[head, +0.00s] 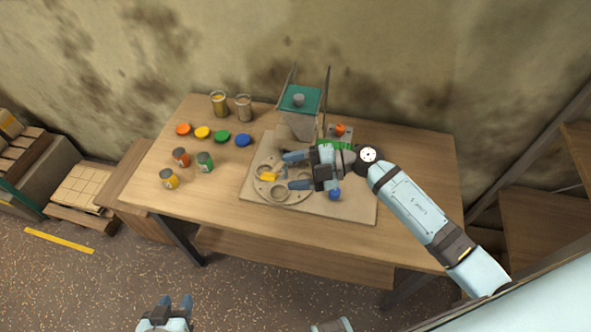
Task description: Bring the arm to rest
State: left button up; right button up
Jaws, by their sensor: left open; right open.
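My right gripper (289,171) reaches in from the right, over the round grey disc (265,189) on the pale board (350,211). Its two fingers are apart and point left, with nothing seen between them. A small yellow piece (268,177) lies on the disc just left of the fingers. My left gripper (176,301) is at the bottom edge, in front of the table, open and empty. A teal-topped hopper (300,97) stands behind the disc. A blue knob or ball (335,194) shows beside my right gripper, which hides part of the board.
On the wooden table (400,155) are orange (183,129), yellow (203,132), green (222,137) and blue (243,140) lids. Several cans, including a green one (205,162), stand on the left side. A green part (335,145) and an orange knob (340,129) sit behind my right gripper.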

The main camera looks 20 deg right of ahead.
dwell(0.5)
pick_arm(q)
jog(key=shift+s+a+f, duration=0.25)
jog(key=shift+a+f, duration=0.15)
jog(key=shift+f, duration=0.35)
pick_arm(e)
jog(key=s+d+f+m+t+h, duration=0.2)
jog(key=s+f+m+h, duration=0.4)
jog(key=m, duration=0.5)
jog(key=s+d+f+m+t+h, duration=0.3)
jog(key=s+f+m+h, duration=0.3)
jog(key=s+f+m, duration=0.3)
jog(key=s+m+t, duration=0.1)
jog(key=s+m, duration=0.1)
jog(key=shift+s+d+m+t, duration=0.15)
jog(key=shift+s+m+t, duration=0.15)
jog(key=shift+m, duration=0.1)
jog(key=shift+f, duration=0.1)
jog(key=shift+c, duration=0.3)
